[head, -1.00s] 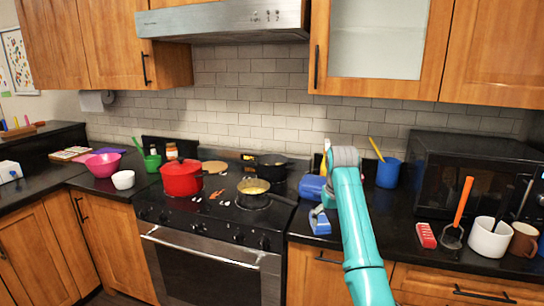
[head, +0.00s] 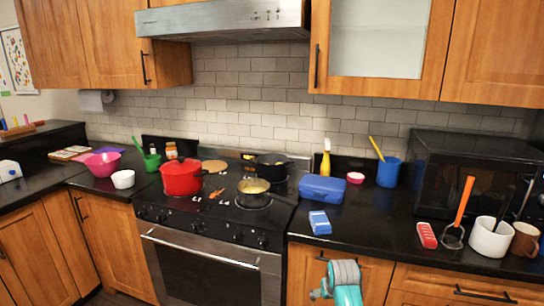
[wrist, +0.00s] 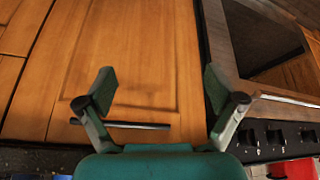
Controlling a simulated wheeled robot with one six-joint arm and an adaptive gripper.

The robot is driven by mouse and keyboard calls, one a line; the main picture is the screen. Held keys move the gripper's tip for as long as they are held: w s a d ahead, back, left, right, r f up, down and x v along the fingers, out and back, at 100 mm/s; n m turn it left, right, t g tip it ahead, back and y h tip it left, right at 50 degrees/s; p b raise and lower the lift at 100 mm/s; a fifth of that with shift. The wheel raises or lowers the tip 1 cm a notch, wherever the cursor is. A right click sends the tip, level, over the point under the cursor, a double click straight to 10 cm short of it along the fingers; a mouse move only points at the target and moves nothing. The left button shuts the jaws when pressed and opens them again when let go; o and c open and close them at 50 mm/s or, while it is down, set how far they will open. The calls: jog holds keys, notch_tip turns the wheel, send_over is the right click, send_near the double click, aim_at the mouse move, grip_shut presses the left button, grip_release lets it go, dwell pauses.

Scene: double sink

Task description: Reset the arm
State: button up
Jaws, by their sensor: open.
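My gripper (wrist: 158,95) is open and empty in the wrist view, its two fingers spread in front of a wooden cabinet door (wrist: 140,60). In the head view my teal arm end (head: 344,280) shows low at the bottom, below the counter edge and in front of the cabinets under it. The fingertips are hard to make out in the head view. Nothing is held.
On the counter stand a blue box (head: 323,189), a blue-and-white item (head: 320,222), a blue cup (head: 388,172) and a red-and-white item (head: 427,235). The stove (head: 215,210) holds a red pot (head: 181,177) and pans. A microwave (head: 470,180) stands at right.

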jog(key=s+f+t, duration=0.1)
jog(key=s+f, duration=0.6)
jog(key=f, duration=0.2)
jog(key=s+f+t, duration=0.2)
jog(key=s+f, duration=0.2)
jog(key=s, duration=0.9)
jog(key=s+f+t, duration=0.1)
jog(key=s+f, duration=0.2)
jog(key=s, duration=0.9)
jog(key=s+r+t, duration=0.2)
jog(key=s+r, duration=0.2)
jog(key=s, duration=0.6)
jog(key=s+r+t, duration=0.1)
jog(key=s+r, duration=0.3)
jog(key=s, duration=0.5)
jog(key=s+r+t, duration=0.2)
jog(key=s+r, duration=0.9)
jog(key=r, duration=0.5)
jog(key=shift+s+d+r+m, duration=0.15)
jog(key=shift+s+r+m, duration=0.05)
jog(key=shift+s+m, duration=0.2)
